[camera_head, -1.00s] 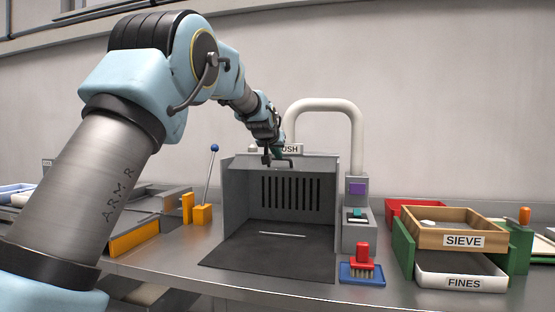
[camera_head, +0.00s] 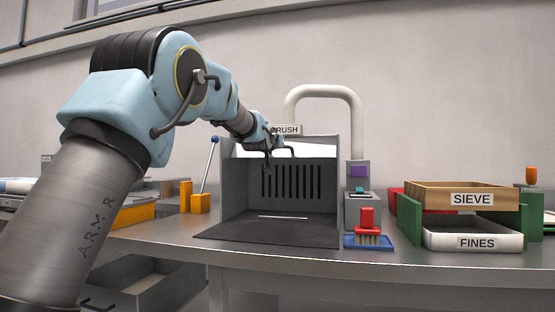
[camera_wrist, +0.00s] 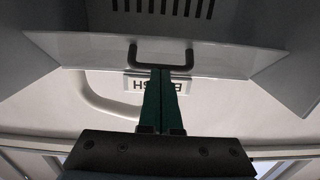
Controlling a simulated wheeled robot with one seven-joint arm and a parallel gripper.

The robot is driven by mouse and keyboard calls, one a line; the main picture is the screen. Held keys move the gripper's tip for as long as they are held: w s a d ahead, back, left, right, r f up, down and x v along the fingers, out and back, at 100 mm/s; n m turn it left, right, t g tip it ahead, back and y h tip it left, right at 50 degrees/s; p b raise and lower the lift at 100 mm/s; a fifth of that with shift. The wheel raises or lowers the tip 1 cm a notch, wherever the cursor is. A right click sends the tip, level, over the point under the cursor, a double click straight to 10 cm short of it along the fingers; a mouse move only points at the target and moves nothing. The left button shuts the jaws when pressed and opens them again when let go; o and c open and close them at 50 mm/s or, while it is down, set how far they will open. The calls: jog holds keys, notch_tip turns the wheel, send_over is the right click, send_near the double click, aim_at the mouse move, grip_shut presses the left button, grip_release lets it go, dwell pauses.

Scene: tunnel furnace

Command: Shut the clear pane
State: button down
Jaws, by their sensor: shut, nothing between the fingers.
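The clear pane (camera_wrist: 110,52) shows in the wrist view as a see-through sheet across the upper part, with a dark U-shaped handle (camera_wrist: 160,66). In the head view the handle (camera_head: 282,151) is near the top of the grey hood (camera_head: 325,210), whose front is open. My gripper (camera_wrist: 161,73) is shut and empty, its green fingers together. Its fingertips are at the middle of the handle's bar; I cannot tell whether they touch it. In the head view my gripper (camera_head: 268,151) is at the hood's top, left of the handle's far end.
A white pipe (camera_head: 325,91) arches behind the hood. A thin pale rod (camera_head: 284,217) lies on the hood floor. A red brush (camera_head: 367,226) stands right of the hood, a blue-knobbed lever (camera_head: 210,165) left. The sieve (camera_head: 435,197) and fines tray (camera_head: 440,240) are further right.

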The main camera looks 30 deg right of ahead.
aim_at(281, 155)
jog(key=f+b, duration=0.1)
jog(key=f+t+b, duration=0.1)
jog(key=b, duration=0.1)
jog(key=f+h+b, duration=0.1)
jog(key=b, duration=0.1)
jog(key=shift+w+d+t, duration=0.3)
jog(key=b, duration=0.2)
jog(key=f+t+h+b, duration=0.1)
jog(key=shift+w+d+f+b, duration=0.25)
jog(key=shift+w+d+b, duration=0.1)
jog(key=shift+w+b, duration=0.05)
jog(key=shift+w+d+f+t+h+b, duration=0.6)
jog(key=shift+w+d+t+h+b, duration=0.15)
jog(key=shift+b, duration=0.45)
jog(key=shift+a, duration=0.1)
